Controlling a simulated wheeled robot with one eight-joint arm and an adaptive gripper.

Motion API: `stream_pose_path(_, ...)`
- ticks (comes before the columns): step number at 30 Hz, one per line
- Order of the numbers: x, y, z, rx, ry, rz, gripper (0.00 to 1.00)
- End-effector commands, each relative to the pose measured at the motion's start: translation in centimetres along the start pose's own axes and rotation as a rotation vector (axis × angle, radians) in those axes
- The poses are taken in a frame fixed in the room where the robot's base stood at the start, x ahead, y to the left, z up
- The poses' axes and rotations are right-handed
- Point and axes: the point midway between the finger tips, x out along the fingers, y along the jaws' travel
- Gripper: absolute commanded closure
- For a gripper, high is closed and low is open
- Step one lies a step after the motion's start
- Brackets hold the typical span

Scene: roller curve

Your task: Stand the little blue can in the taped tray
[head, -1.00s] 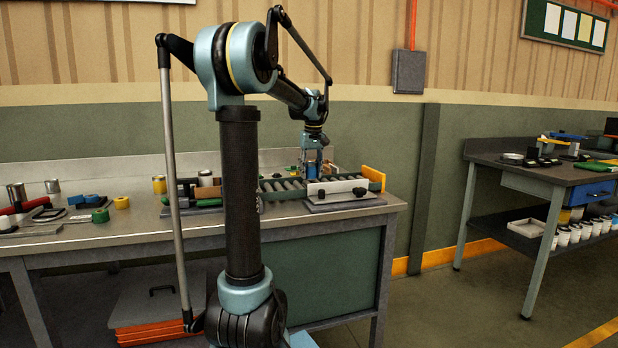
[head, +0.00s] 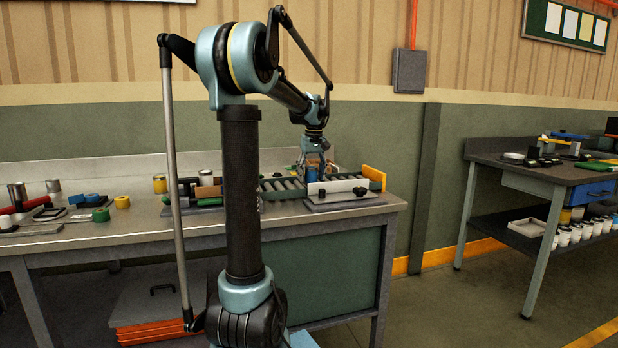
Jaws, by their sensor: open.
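The little blue can (head: 311,174) is on or just above the roller conveyor at the right end of the near bench, partly behind a white plate. My gripper (head: 316,172) is open, pointing down, with its fingers around the can; whether they touch it is too small to tell. I cannot tell which thing is the taped tray; a pale shallow tray (head: 527,228) lies on the lower shelf of the right table.
The roller conveyor (head: 282,185) has an orange end plate (head: 374,175). The white plate (head: 337,187) stands on a grey base in front of it. Several cans and tape rolls stand on the left of the bench (head: 130,235). Open floor separates the bench from the right table (head: 480,150).

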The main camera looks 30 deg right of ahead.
Motion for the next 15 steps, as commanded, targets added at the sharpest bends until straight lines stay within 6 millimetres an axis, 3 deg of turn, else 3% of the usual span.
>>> stream_pose_path(5,-2.0,0.0,0.0,0.001,0.000,0.000,0.40)
stream_pose_path(15,-8.4,0.0,0.0,0.000,0.000,0.000,0.40)
